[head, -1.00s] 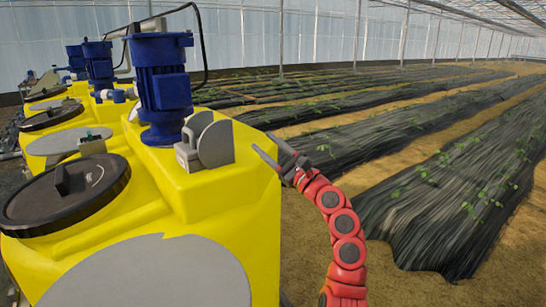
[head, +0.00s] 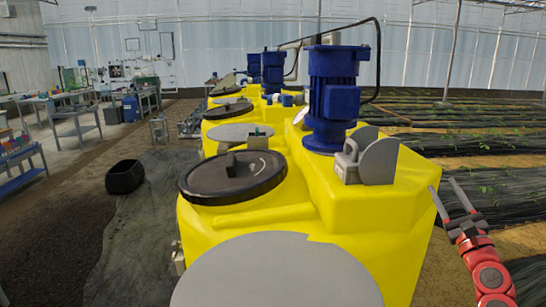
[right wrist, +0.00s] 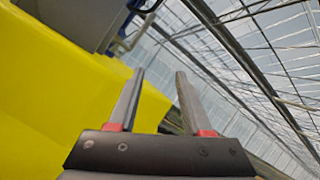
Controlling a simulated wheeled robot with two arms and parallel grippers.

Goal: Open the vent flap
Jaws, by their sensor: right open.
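A grey fitting with an upright rounded plate (head: 378,162) stands on top of the nearest yellow tank (head: 400,215), right of a blue motor (head: 334,95). It looks like the vent flap; I cannot tell its hinge side. My right gripper (head: 442,184) is open and empty beside the tank's right edge, to the right of and a little below the fitting, apart from it. In the right wrist view the open fingers (right wrist: 160,75) have nothing between them; a grey part (right wrist: 75,18) sits upper left above yellow tank wall (right wrist: 50,95). My left gripper is not in view.
A black round lid (head: 233,178) and a grey disc (head: 275,275) lie on the tank tops. More yellow tanks with blue motors stand behind. Planted rows (head: 480,140) lie to the right. A black tub (head: 125,177) and benches are on the left.

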